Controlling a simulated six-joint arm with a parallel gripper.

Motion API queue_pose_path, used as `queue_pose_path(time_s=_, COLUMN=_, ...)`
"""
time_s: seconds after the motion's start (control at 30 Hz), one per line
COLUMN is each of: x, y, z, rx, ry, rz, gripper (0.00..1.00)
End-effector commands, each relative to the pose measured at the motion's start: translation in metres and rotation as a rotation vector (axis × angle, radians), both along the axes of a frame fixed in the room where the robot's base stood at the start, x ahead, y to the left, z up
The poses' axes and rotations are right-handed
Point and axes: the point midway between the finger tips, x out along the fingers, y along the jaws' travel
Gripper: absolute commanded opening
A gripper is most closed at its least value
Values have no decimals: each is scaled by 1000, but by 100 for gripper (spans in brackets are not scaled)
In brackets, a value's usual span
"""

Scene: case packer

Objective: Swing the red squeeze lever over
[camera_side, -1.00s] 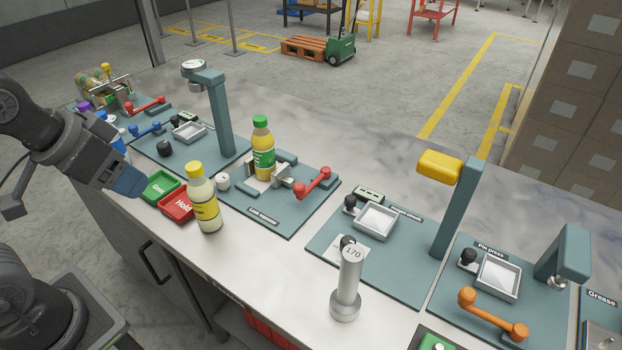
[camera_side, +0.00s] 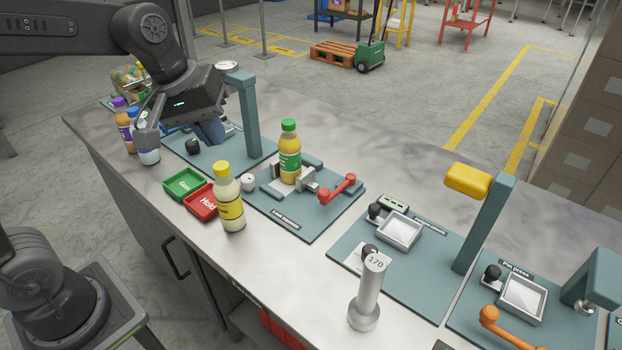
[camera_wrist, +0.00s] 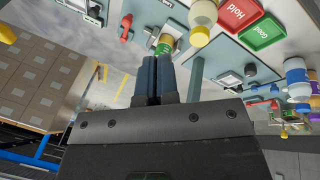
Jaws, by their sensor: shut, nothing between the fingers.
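The red lever (camera_side: 337,190) sits on a teal plate (camera_side: 310,222), right of a clamp block (camera_side: 302,182). It lies low and slanted, its far knob toward the back right. A green-capped bottle (camera_side: 289,160) stands upright at the clamp. In the wrist view the lever (camera_wrist: 125,28) and the bottle (camera_wrist: 164,44) show beyond my fingers. My gripper (camera_side: 216,138) is over the station left of the lever's plate, well apart from the lever. Its blue fingers (camera_wrist: 155,60) are together and empty. The tips are partly hard to make out in the side view.
A yellow-capped bottle (camera_side: 229,200) stands at the front, beside red (camera_side: 201,203) and green (camera_side: 184,184) trays. A teal post (camera_side: 249,120) stands between my gripper and the lever's plate. A metal weight (camera_side: 367,295) and a yellow-headed post (camera_side: 485,225) are to the right.

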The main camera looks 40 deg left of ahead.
Motion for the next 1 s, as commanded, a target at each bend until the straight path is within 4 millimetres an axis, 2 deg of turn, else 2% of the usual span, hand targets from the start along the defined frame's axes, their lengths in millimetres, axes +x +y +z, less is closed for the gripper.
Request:
queue_pose_path(time_s=0.03, x=16, y=-1, z=-4, rx=-37, ry=35, rz=68, gripper=0)
queue_pose_path(time_s=0.27, x=80, y=-5, z=-25, rx=-195, ry=186, rz=399, gripper=0)
queue_pose_path(time_s=0.5, x=140, y=-8, z=-64, rx=-323, ry=351, rz=735, gripper=0)
queue_pose_path(time_s=0.73, x=172, y=-9, z=-94, rx=-386, ry=455, rz=942, gripper=0)
queue_pose_path(time_s=1.0, x=179, y=-10, z=-102, rx=-401, ry=481, rz=999, gripper=0)
